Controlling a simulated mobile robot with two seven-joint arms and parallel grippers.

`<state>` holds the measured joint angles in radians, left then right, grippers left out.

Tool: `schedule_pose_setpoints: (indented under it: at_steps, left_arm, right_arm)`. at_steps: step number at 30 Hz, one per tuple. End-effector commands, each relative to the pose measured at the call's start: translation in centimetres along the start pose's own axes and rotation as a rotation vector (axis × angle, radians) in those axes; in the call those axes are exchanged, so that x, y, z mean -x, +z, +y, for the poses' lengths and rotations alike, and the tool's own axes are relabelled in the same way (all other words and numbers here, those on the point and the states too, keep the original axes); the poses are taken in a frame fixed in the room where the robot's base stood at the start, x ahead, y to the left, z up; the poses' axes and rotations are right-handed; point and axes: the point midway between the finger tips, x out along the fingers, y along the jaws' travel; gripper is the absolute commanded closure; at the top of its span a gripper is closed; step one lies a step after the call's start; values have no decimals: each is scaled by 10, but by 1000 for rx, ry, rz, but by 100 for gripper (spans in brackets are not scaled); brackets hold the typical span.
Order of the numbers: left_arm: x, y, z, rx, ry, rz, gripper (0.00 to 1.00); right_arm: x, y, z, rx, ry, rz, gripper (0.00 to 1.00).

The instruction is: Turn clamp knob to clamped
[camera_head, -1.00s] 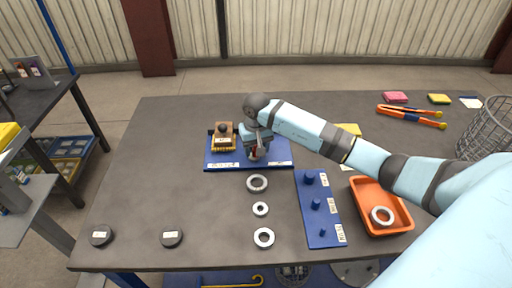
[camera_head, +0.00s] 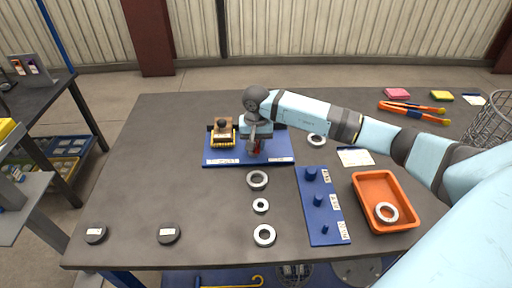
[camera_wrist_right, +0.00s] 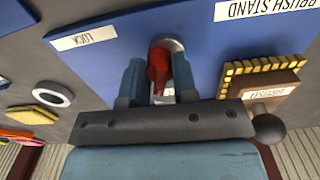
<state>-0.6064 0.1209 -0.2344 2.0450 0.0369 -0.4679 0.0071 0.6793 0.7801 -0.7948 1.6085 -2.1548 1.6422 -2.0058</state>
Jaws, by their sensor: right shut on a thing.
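A red clamp knob (camera_wrist_right: 159,68) stands on the blue board (camera_head: 222,160), beside a white label reading LOCK (camera_wrist_right: 85,38). In the wrist view my right gripper (camera_wrist_right: 160,85) has one finger on each side of the red knob and is shut on it. In the head view the right gripper (camera_head: 255,148) points down over the right half of the board, and only a little red shows there. The knob's exact angle is hard to read. My left gripper is not in view.
A wooden brush with yellow bristles (camera_head: 222,134) stands at the board's left. Several metal rings lie around, one (camera_head: 257,180) just in front of the board. A blue peg board (camera_head: 322,222) and an orange tray (camera_head: 372,190) are right.

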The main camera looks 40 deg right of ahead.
Motion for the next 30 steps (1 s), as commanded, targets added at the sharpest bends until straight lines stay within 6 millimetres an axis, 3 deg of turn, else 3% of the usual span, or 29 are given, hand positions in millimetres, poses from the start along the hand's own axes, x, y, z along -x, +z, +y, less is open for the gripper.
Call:
schedule_pose_setpoints:
  at_steps: [30]
  left_arm:
    - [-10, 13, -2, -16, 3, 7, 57]
  right_arm:
    - [1, -1, 0, -966, -2, 3, 97]
